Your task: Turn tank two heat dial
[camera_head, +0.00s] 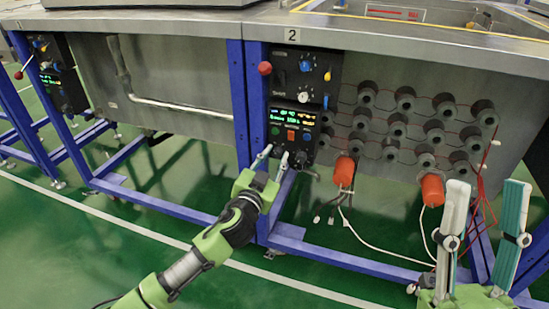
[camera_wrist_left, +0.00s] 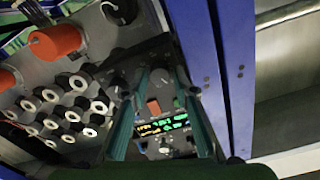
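The tank marked 2 carries a black control panel (camera_head: 292,136) with a green and orange display, a red switch (camera_head: 291,134) and dark dials low on its face. I cannot read which dial is the heat dial. My left gripper (camera_head: 276,154) is at the lower edge of this panel, its fingers apart. In the left wrist view, the panel appears upside down, with the display (camera_wrist_left: 162,126) and red switch between the open fingers (camera_wrist_left: 163,75). Whether a finger touches a dial is unclear. My right gripper (camera_head: 488,184) is open and empty at the lower right, away from the panel.
An upper black box with a blue knob (camera_head: 305,66) and a red ball (camera_head: 265,68) sits above the panel. Several round ports (camera_head: 405,98), orange plugs (camera_head: 344,170) and hanging cables are on the right. A blue frame post (camera_head: 238,95) stands just left.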

